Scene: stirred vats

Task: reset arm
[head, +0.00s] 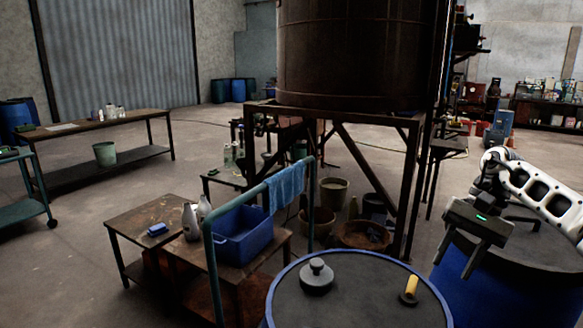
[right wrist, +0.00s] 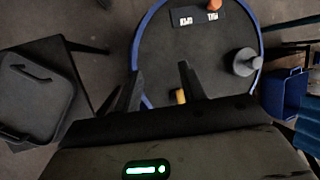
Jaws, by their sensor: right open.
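My right gripper (head: 456,268) is at the right of the head view, its two fingers apart and pointing down, with nothing between them. It hangs beside the right rim of a blue vat with a dark top (head: 345,306). The open fingers also show in the right wrist view (right wrist: 160,82), with the vat top (right wrist: 186,52) beyond them. A grey knobbed piece (head: 317,277) and a small yellow-handled piece (head: 410,289) stand on the vat top. My left gripper is not in view.
A cart holds a blue bin (head: 240,236); a blue cloth (head: 286,184) hangs on its rail. A large rusty tank (head: 350,50) stands on a frame behind. Another dark-topped blue vessel (head: 500,292) is below my right arm. Open floor lies at left.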

